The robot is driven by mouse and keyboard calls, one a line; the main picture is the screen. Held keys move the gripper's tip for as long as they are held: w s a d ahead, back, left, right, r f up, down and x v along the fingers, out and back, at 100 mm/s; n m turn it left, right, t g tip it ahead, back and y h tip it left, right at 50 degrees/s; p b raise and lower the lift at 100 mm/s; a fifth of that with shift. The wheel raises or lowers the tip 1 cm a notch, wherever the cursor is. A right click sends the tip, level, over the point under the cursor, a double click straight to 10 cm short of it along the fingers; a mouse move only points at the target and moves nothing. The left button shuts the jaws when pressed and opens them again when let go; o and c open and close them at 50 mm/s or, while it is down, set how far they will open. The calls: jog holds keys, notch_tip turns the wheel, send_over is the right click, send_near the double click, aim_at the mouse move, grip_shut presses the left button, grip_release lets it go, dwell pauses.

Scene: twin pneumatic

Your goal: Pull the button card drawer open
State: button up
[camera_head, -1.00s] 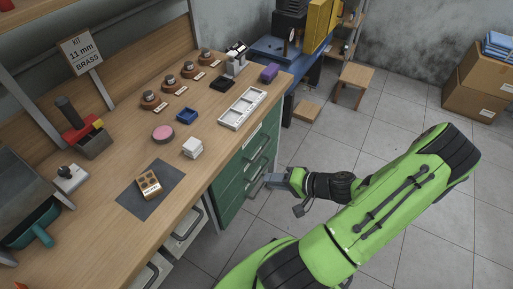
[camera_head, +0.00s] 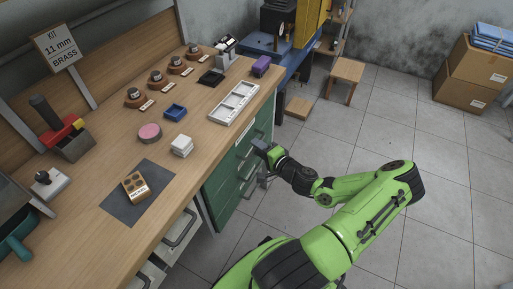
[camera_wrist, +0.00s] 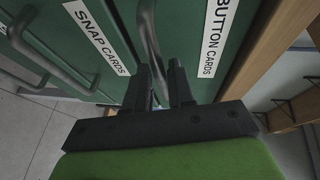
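The button card drawer is the top green drawer of the cabinet under the workbench, with its white "BUTTON CARDS" label (camera_wrist: 215,38) in the wrist view. Its bar handle (camera_wrist: 148,28) is left of that label. The drawer front looks flush with the cabinet. My gripper (camera_wrist: 159,68) is at this handle, with one finger on each side of the bar and a gap showing between the fingers. In the head view my gripper (camera_head: 262,147) is close to the upper cabinet front (camera_head: 222,180). My wrist hides part of the handles there.
The "SNAP CARDS" drawer (camera_wrist: 82,55), with its own handle (camera_wrist: 38,48), is beside the button card drawer in the wrist view. The wooden bench top (camera_head: 100,160) carries several small parts and a white tray (camera_head: 236,103). A stool (camera_head: 347,73) stands behind.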

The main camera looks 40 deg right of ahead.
jog(key=shift+w+f, duration=0.1)
jog(key=shift+w, duration=0.6)
grip_shut()
